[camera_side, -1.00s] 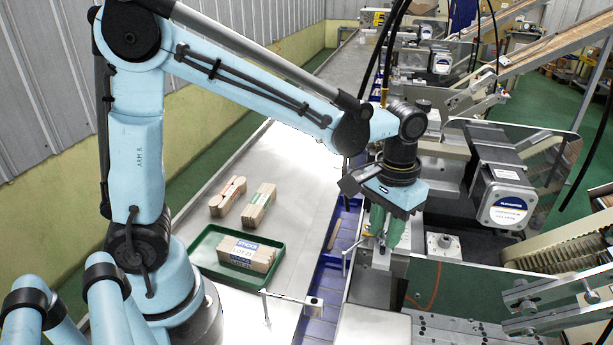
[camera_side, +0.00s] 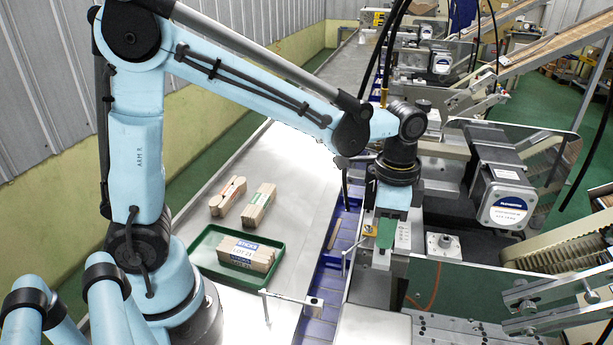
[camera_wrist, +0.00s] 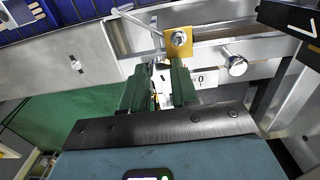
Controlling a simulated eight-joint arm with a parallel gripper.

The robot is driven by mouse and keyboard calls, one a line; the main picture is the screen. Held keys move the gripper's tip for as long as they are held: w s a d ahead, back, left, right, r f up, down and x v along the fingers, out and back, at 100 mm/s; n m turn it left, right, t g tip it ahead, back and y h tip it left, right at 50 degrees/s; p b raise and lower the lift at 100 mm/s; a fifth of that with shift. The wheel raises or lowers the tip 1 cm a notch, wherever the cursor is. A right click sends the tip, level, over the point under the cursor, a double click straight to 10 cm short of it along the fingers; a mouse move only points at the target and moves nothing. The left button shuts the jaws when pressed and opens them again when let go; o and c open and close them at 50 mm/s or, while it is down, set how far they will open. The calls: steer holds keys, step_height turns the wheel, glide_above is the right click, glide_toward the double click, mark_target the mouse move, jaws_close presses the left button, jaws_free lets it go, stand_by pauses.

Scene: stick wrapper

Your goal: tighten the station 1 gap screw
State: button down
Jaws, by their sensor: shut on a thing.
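My gripper (camera_side: 386,233) points straight down over the metal fixture at station 1. Its green fingers (camera_wrist: 160,88) show in the wrist view, close together around something small, mostly hidden between them. I take that to be the gap screw; its head and thread cannot be made out. Just beyond the fingertips in the wrist view is a yellow block (camera_wrist: 185,50) with a round metal screw head (camera_wrist: 180,39). A silver knob (camera_wrist: 233,66) stands to its right on the metal bar.
A blue slotted conveyor (camera_side: 322,285) runs left of the fixture. A thin rod on a bracket (camera_side: 313,304) crosses near it. A motor (camera_side: 505,200) stands at right. A green tray (camera_side: 205,262) holds a stick bundle (camera_side: 247,253); two more bundles (camera_side: 259,204) (camera_side: 228,196) lie behind.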

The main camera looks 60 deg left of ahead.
steer(key=shift+m, duration=0.8)
steer(key=c, duration=0.9)
jaws_free()
steer(key=shift+o, duration=0.2)
steer(key=shift+r, duration=0.1)
step_height(320, 180, up, 12)
steer(key=s+a+f+n+t, duration=0.7)
steer(key=a+n, duration=0.1)
steer(key=n, duration=0.2)
steer(key=shift+s+f+n, duration=0.25)
steer(key=shift+f+n, duration=0.05)
steer(key=shift+f, duration=0.05)
